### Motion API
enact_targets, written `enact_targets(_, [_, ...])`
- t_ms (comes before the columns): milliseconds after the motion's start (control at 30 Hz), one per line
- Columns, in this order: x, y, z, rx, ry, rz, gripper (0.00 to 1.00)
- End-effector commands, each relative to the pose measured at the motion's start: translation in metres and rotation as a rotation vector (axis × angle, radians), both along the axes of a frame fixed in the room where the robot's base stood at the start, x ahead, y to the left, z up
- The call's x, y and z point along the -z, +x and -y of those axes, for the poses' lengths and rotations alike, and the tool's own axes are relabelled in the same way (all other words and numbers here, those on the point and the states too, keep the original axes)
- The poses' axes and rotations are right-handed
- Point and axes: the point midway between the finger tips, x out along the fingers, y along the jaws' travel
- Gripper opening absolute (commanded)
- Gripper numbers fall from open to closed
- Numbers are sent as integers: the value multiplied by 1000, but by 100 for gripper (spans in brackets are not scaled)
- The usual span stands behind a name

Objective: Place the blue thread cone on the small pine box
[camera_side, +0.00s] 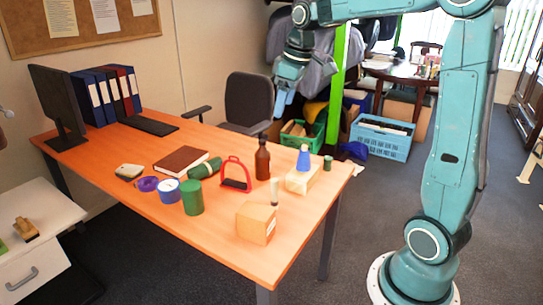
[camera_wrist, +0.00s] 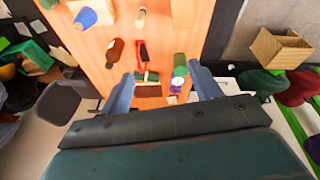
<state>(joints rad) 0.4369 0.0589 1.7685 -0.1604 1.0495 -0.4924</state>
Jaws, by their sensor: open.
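The blue thread cone (camera_side: 303,158) appears to stand upright on the pale pine box (camera_side: 301,182), near the right end of the orange table. In the wrist view the cone (camera_wrist: 85,18) overlaps the box (camera_wrist: 103,10) at the upper left. My gripper (camera_side: 283,101) is raised above the far side of the table, apart from the cone and the box. In the wrist view its two fingers (camera_wrist: 162,88) are spread with nothing held between them.
A tan box (camera_side: 256,223) stands at the table's front edge. A brown bottle (camera_side: 262,160), red stirrup (camera_side: 236,174), white-topped small piece (camera_side: 274,192), green cylinder (camera_side: 192,197) and dark book (camera_side: 181,160) stand or lie nearby. A monitor (camera_side: 58,105) and binders are at the left.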

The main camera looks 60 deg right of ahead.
Motion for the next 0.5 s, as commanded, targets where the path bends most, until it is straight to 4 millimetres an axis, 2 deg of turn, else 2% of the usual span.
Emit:
enact_targets(33, [-5, -10, -15, 3, 0, 14, 63])
enact_targets(200, [-13, -42, -54, 38, 7, 52, 63])
enact_targets(500, [-9, -107, -108, 96, 35, 124, 63])
